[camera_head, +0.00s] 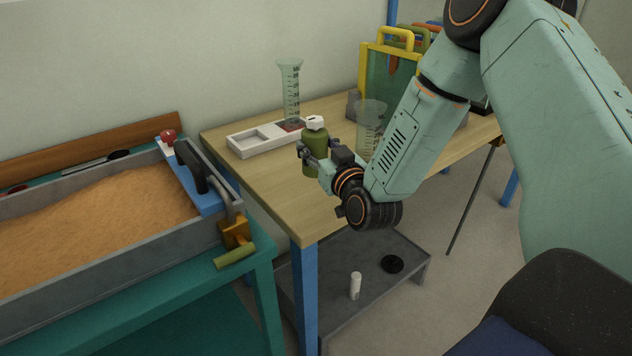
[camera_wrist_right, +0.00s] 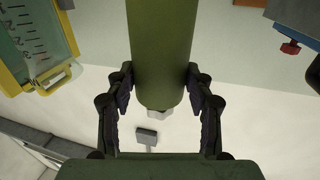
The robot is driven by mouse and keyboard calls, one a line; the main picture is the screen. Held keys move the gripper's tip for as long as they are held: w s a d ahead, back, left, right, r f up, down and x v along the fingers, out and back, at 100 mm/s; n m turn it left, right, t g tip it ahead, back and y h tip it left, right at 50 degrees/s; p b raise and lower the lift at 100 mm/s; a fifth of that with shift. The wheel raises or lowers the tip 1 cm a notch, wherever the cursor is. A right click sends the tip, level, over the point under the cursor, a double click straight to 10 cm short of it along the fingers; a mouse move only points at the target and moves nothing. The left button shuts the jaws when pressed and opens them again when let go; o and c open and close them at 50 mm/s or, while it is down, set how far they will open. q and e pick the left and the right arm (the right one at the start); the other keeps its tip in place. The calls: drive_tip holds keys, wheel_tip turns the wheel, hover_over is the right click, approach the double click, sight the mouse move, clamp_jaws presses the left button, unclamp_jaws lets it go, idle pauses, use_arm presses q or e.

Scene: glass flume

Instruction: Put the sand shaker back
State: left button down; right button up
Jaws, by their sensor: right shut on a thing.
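The sand shaker is a green bottle (camera_head: 315,152) with a white cap, upright near the middle of the wooden table in the head view. My right gripper (camera_head: 308,152) is shut around its body. In the right wrist view the green bottle (camera_wrist_right: 160,50) sits between both fingers (camera_wrist_right: 160,100), its white cap at the lower end. I cannot tell whether its base touches the table. Just behind it is a white two-part holder (camera_head: 238,150). The left compartment looks empty; a clear measuring cylinder (camera_head: 290,90) stands at the right one. My left gripper is out of view.
A clear beaker (camera_head: 370,125) stands close right of the shaker. A yellow-framed rack (camera_head: 366,75) is behind it. The sand-filled flume (camera_head: 95,215) lies left, with a blue carriage (camera_head: 195,185). A low grey shelf (camera_head: 325,290) holds a white container (camera_head: 355,286) and black disc (camera_head: 392,264).

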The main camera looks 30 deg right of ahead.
sight(315, 175)
drive_tip(key=shift+w+a+f, duration=0.15)
drive_tip(key=shift+a+f, duration=0.05)
drive_tip(key=shift+f, duration=0.35)
drive_tip(key=shift+w+a+f, duration=0.1)
drive_tip(key=shift+a+f, duration=0.05)
drive_tip(key=shift+f, duration=0.4)
drive_tip(key=shift+s+f+b, duration=0.25)
drive_tip(key=shift+f+b, duration=0.25)
wheel_tip(315, 175, down, 3)
drive_tip(key=shift+d+r+b, duration=0.15)
drive_tip(key=shift+r+b, duration=0.05)
drive_tip(key=shift+b, duration=0.25)
drive_tip(key=shift+w+f, duration=0.1)
drive_tip(key=shift+f, duration=0.05)
drive_tip(key=shift+w, duration=0.1)
drive_tip(key=shift+s, duration=0.25)
drive_tip(key=o, duration=1.3)
drive_tip(key=shift+w+f, duration=0.1)
drive_tip(key=shift+w, duration=0.1)
drive_tip(key=shift+c, duration=0.2)
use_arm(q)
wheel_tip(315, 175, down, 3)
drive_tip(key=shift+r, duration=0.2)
use_arm(e)
drive_tip(key=shift+s, duration=0.15)
